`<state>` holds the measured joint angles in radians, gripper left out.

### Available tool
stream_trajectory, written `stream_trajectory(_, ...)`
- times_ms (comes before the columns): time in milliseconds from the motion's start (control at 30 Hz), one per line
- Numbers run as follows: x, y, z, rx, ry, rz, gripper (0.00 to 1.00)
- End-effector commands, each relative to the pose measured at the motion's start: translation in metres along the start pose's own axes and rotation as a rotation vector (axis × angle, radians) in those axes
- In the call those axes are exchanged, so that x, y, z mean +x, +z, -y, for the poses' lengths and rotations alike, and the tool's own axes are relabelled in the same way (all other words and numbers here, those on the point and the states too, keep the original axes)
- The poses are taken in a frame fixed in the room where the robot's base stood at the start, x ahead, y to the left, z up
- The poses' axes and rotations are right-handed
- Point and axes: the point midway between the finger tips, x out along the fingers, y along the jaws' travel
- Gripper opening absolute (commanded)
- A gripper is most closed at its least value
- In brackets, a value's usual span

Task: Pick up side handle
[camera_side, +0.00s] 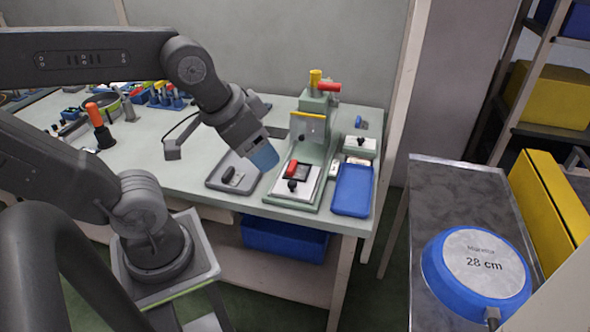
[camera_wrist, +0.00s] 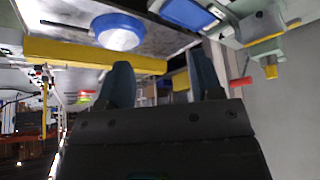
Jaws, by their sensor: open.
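A dark handle-shaped piece (camera_side: 232,176) lies on a grey tray (camera_side: 215,184) at the front of the bench; I cannot tell for certain that it is the side handle. My gripper (camera_side: 264,160), with blue fingertips, hangs above the bench, between that tray and the green press fixture (camera_side: 317,135). In the wrist view my gripper (camera_wrist: 163,80) shows two fingers wide apart with nothing between them. A blue round pan (camera_side: 475,275) marked 28 cm lies on the conveyor at right; it also shows in the wrist view (camera_wrist: 118,35).
The fixture has a red lever (camera_side: 328,86) and a yellow knob (camera_side: 315,76) on top. A blue tray (camera_side: 353,190) lies right of it. A yellow guard (camera_side: 550,195) borders the conveyor (camera_side: 455,200).

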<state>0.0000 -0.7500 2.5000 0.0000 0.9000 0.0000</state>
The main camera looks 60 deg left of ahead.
Motion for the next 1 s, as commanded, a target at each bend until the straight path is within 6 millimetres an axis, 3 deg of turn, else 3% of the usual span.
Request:
stream_trajectory(333, 0.000, 0.000, 0.000, 0.000, 0.000, 0.000, 0.93)
stream_trajectory(633, 0.001, -0.005, 0.003, -0.047, -0.006, 0.011, 0.94)
stream_trajectory(767, 0.010, -0.026, 0.015, -0.270, -0.035, 0.060, 0.94)
stream_trajectory(1000, 0.055, -0.084, 0.070, -1.009, -0.172, 0.180, 0.94)
